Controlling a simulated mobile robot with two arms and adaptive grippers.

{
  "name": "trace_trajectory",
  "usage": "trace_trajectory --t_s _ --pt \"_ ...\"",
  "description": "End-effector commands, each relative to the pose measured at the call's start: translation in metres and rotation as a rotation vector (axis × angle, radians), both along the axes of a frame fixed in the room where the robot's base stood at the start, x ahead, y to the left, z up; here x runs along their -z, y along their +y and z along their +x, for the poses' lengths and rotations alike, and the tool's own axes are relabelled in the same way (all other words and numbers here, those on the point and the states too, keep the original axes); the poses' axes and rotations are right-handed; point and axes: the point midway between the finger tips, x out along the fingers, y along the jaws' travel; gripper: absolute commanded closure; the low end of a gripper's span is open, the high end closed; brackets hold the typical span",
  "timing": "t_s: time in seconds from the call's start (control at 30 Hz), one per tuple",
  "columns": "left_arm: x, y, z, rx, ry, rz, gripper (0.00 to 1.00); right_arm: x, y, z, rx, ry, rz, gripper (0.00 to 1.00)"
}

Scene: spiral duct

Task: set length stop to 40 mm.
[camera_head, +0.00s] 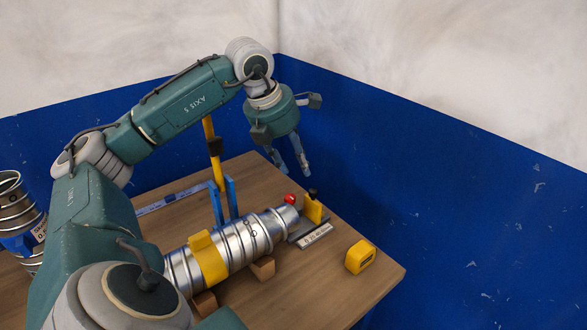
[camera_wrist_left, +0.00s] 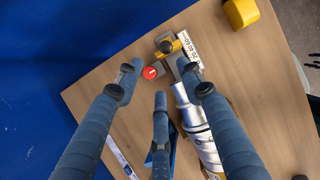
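The length stop is a small yellow block (camera_head: 313,210) with a black knob (camera_head: 313,193), upright on a short metal rail beyond the duct's far end. A white scale label (camera_head: 316,236) lies along the rail; its figures are too small to read. The stop (camera_wrist_left: 173,43) and label (camera_wrist_left: 190,52) also show in the left wrist view. My left gripper (camera_head: 291,172) is open and empty, fingers pointing down, above and behind the stop and apart from it. In the left wrist view its fingertips (camera_wrist_left: 160,70) are spread. My right gripper is not in view.
A silver spiral duct (camera_head: 250,240) with a yellow clamp (camera_head: 207,258) rests on wooden blocks. A red button (camera_head: 290,199) is close beside the stop. A blue stand with a yellow handle (camera_head: 216,160) rises left of the duct. A yellow box (camera_head: 360,257) sits right.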

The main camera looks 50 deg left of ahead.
Motion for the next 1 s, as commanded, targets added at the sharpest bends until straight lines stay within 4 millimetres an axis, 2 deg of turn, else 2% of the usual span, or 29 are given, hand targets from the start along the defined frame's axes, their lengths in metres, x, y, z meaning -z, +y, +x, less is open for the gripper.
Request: trace_trajectory --t_s 0.07,0.13,0.33,0.43,0.5,0.6,0.77,1.0 --pt "0.004 0.000 0.001 0.000 0.002 0.002 0.61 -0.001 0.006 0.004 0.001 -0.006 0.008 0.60" --pt "0.012 0.000 0.004 0.000 0.004 0.003 0.61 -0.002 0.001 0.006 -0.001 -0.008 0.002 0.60" --pt "0.045 -0.003 0.018 0.002 0.006 -0.001 0.61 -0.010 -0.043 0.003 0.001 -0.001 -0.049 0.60" --pt "0.063 -0.004 0.025 0.002 0.005 -0.002 0.61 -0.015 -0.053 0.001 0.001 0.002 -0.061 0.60" --pt "0.073 -0.005 0.029 0.003 0.004 -0.001 0.61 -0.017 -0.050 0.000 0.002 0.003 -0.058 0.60" --pt "0.085 -0.005 0.035 0.002 0.003 -0.001 0.61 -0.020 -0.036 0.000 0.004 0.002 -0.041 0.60" --pt "0.096 -0.005 0.040 0.001 0.000 0.000 0.61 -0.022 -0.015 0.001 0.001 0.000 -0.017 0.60" --pt "0.099 -0.005 0.040 0.002 0.000 0.001 0.61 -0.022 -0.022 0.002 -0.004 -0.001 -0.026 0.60"
